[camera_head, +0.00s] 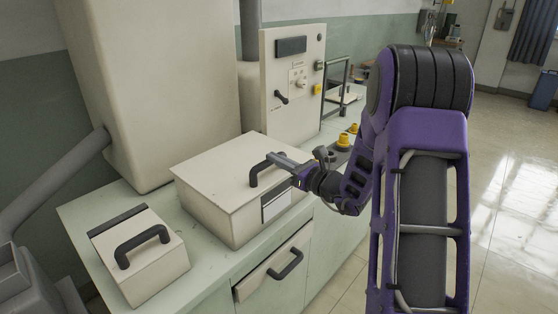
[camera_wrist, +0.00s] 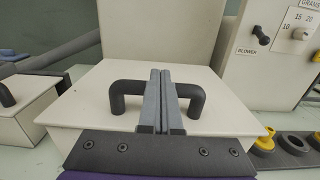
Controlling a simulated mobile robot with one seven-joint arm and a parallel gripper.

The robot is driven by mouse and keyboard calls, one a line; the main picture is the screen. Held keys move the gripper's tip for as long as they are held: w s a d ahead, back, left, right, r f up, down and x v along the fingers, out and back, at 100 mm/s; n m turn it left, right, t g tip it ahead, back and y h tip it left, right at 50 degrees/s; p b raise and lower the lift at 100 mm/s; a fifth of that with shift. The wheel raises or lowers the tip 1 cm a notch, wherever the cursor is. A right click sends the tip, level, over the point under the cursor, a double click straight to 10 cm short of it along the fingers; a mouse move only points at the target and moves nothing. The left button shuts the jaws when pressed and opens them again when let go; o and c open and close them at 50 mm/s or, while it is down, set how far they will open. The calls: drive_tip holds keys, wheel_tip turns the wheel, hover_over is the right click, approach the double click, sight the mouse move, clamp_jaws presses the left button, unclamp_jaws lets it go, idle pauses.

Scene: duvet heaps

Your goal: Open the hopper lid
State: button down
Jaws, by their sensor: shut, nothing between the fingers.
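A large cream box (camera_head: 205,205) stands on the counter. Its flat lid (camera_head: 215,162) is closed and carries a black arched handle (camera_head: 256,177). I take this to be the hopper lid. My gripper (camera_head: 272,157) is shut and empty, at the handle from the right. In the wrist view the lid (camera_wrist: 85,100) lies flat, and my two grey fingers (camera_wrist: 160,73) are pressed together in front of the middle of the handle (camera_wrist: 122,88). They hide its centre and reach past the bar. I cannot tell whether they touch it.
A smaller box (camera_head: 160,270) with a black handle stands at left. A control panel (camera_head: 290,90) with a lever stands behind, at right. Yellow knobs (camera_head: 343,141) line the counter at right. A drawer (camera_head: 275,265) with a handle is below. Open floor lies at right.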

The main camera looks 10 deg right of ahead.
drive_tip(key=shift+w+r+p, duration=0.1)
drive_tip(key=shift+r+p, duration=0.35)
drive_tip(key=shift+r, duration=0.15)
idle(0.3)
drive_tip(key=shift+w+a+r+g+h+p, duration=0.2)
drive_tip(key=shift+r+g+h+p, duration=0.15)
drive_tip(key=shift+r, duration=0.2)
drive_tip(key=shift+s+d+f, duration=0.1)
idle(1.2)
